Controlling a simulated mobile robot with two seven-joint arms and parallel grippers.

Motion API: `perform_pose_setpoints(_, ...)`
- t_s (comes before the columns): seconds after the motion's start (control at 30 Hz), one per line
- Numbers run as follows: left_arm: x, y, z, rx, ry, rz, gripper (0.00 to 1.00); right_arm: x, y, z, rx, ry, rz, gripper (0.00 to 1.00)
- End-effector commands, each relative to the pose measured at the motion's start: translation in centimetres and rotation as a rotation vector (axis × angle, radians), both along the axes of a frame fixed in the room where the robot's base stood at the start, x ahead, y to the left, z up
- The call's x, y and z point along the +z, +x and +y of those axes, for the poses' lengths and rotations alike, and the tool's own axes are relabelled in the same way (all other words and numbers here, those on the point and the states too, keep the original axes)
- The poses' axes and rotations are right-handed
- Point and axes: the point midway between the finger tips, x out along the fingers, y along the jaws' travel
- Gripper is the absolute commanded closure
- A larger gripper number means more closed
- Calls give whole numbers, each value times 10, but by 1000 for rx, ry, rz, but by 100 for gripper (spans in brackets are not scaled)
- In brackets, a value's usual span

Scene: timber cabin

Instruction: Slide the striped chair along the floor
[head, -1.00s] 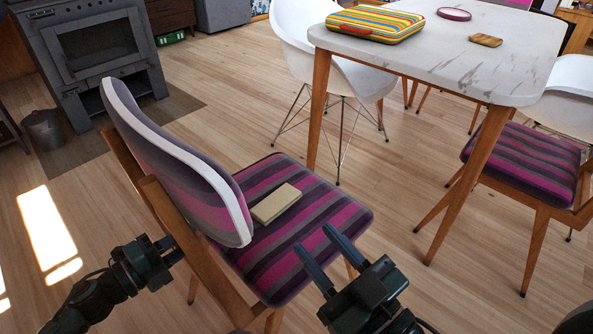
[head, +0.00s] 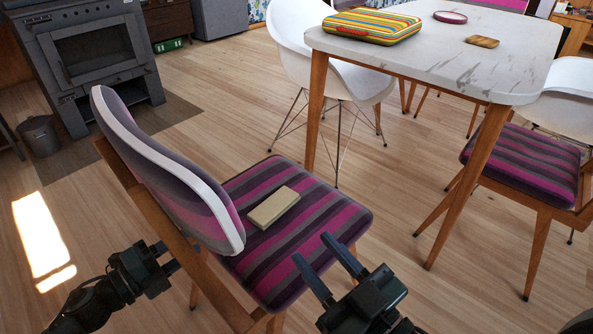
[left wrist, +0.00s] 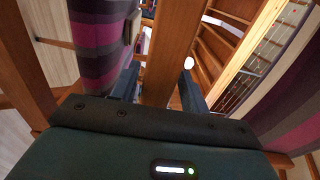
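The striped chair (head: 328,216) has a purple, pink and grey seat, a padded back with a pale rim, and a wooden frame. It stands upright at centre-left in the head view. My left gripper (head: 171,257) is open at the rear of the chair, beside the wooden frame. In the left wrist view its two fingers (left wrist: 160,88) show on either side of a wooden frame bar (left wrist: 166,45); contact cannot be made out. My right gripper (head: 325,262) is open and empty at the near side edge of the seat.
A beige book (head: 273,207) lies on the seat. A marble-topped table (head: 470,75) with a striped case (head: 372,26) stands beyond, beside a white chair (head: 345,78). Another striped chair (head: 520,165) is at right. A stove (head: 90,60) and bucket (head: 40,135) stand far left. Floor between is clear.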

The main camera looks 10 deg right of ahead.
Motion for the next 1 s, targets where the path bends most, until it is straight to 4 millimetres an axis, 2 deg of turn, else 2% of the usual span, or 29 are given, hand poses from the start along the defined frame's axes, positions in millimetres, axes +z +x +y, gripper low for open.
perform_pose_setpoints(0.1,-2,0,1,1,3,3,45,0,0,0,0,0,0,64)
perform_pose_setpoints(0.57,-4,-2,4,3,5,6,45,0,0,0,0,0,0,64)
perform_pose_setpoints(1.0,-4,-39,56,3,7,10,45,5,0,0,1,0,0,64)
